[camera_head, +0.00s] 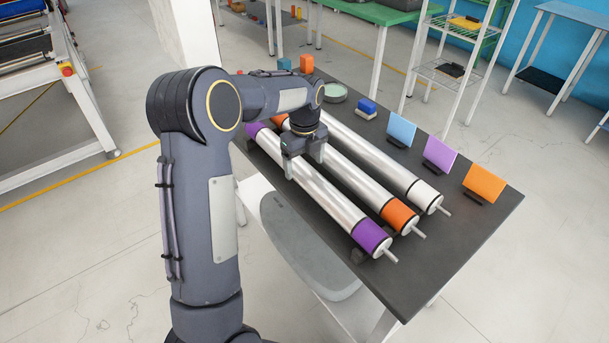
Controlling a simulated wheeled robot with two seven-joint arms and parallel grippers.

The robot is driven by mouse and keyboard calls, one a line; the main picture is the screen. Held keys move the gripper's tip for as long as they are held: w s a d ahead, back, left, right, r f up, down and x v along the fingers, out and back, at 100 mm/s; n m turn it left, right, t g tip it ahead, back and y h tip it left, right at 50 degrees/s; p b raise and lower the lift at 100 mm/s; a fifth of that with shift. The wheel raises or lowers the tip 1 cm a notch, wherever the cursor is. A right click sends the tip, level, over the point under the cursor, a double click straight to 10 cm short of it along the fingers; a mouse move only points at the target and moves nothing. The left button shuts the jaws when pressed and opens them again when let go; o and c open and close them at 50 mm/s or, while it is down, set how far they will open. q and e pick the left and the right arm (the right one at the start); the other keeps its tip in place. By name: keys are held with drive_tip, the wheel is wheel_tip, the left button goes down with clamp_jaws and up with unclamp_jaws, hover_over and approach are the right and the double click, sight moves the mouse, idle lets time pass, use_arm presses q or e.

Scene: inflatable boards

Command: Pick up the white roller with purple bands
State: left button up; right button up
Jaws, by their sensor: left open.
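The roller with purple bands (320,200) lies on the dark table, nearest to me of three rollers. Its body is silvery white, with one purple band at the near right end and another at the far left end. My left gripper (305,165) points down over this roller, left of its middle. Its fingers are open, and they appear to stand at either side of the roller; contact cannot be told. My right gripper is not in view.
Beside it lie a roller with orange bands (358,177) and a plain silvery roller (380,154). Blue (402,129), purple (440,153) and orange (485,182) cards stand along the right edge of the dark table (440,255).

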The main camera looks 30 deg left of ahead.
sight(304, 167)
use_arm(q)
wheel_tip(304, 167, down, 5)
drive_tip(key=shift+r, duration=0.2)
drive_tip(key=shift+c, duration=0.3)
drive_tip(key=c, duration=1.4)
drive_tip(key=shift+r, duration=0.1)
drive_tip(key=shift+c, duration=0.9)
